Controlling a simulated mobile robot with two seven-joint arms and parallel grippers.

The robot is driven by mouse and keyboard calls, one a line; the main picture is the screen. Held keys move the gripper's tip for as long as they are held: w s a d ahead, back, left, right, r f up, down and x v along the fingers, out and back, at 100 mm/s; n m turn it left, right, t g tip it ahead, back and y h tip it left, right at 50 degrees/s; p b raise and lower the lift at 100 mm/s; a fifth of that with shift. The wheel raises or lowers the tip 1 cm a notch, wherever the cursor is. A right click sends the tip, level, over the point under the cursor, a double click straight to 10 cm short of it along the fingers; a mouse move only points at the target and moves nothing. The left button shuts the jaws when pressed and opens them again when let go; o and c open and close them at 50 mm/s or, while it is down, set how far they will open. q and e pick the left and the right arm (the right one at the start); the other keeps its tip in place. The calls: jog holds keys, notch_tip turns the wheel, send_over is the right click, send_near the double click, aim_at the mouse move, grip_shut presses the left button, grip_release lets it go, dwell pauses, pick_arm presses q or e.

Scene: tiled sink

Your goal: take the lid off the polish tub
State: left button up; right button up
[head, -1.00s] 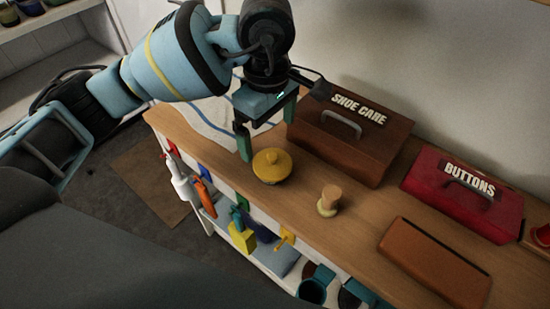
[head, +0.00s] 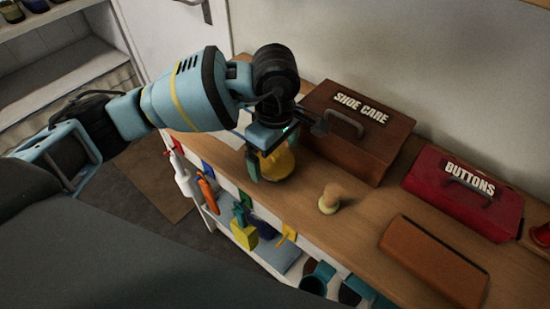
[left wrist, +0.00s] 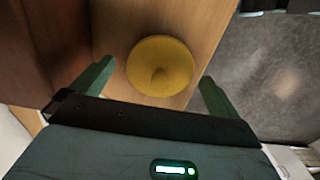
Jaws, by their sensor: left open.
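The polish tub with its round yellow lid (head: 284,163) stands on the wooden counter, left of the shoe care box. In the left wrist view the yellow lid (left wrist: 160,64) shows from above, with a small knob in its middle. My left gripper (head: 270,170) is open above the tub and partly covers it in the head view. In the left wrist view its two green fingers (left wrist: 155,85) are spread, one to each side of the lid, with visible gaps. I cannot tell how far down they reach. The tub's body is mostly hidden. My right gripper is not in view.
The brown shoe care box (head: 350,145) stands close behind the tub. A small wooden-topped brush or stopper (head: 331,198) stands to its right. A red buttons box (head: 465,200) and a brown block (head: 433,262) lie further right. Tools hang along the counter's front edge.

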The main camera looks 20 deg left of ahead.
aim_at(276, 153)
pick_arm(q)
jog(key=c, duration=1.1)
jog(key=shift+o, duration=0.2)
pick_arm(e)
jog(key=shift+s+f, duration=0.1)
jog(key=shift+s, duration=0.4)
pick_arm(q)
jog(key=shift+r, duration=0.45)
notch_tip(276, 153, up, 2)
jog(key=shift+r, duration=0.2)
jog(key=s+a+r+b, duration=0.1)
jog(key=s+a, duration=0.2)
jog(key=s, duration=1.2)
jog(key=shift+s+r, duration=0.35)
jog(key=shift+s, duration=0.05)
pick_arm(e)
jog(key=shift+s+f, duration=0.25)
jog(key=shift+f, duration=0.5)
